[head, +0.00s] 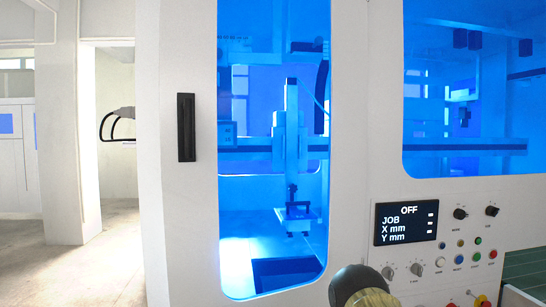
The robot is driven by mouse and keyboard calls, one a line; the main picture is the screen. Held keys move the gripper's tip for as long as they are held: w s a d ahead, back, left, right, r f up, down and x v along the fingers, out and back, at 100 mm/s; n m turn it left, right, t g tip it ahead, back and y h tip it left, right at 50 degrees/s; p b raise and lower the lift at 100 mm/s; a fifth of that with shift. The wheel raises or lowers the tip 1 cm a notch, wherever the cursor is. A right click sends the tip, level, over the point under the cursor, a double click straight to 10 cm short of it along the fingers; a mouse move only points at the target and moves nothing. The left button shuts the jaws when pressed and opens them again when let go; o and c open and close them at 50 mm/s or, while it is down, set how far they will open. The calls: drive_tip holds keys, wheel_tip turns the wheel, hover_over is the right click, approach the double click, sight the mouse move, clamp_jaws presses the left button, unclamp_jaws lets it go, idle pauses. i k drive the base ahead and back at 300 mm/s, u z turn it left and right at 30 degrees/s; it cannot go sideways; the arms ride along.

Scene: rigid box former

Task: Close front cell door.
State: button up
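The front cell door (347,150) is a white panel with a tall, rounded blue-tinted window. It stands upright at the centre of the head view. A black vertical handle (186,127) is on its left side, and nothing touches it. I cannot tell from this view whether the door is fully shut or ajar. My gripper's fingers are not in view. A rounded dark and tan part at the bottom centre, in front of the machine, looks like part of my arm.
A control panel with a display (406,222) reading OFF, knobs and coloured buttons is at the lower right. A second blue window (470,95) is above it. Gantry machinery (290,130) shows through the door window. Open floor (60,270) lies at the left.

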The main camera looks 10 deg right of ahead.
sight(264, 118)
drive_tip(key=u, duration=1.95)
drive_tip(key=k, duration=0.55)
drive_tip(key=z, duration=1.35)
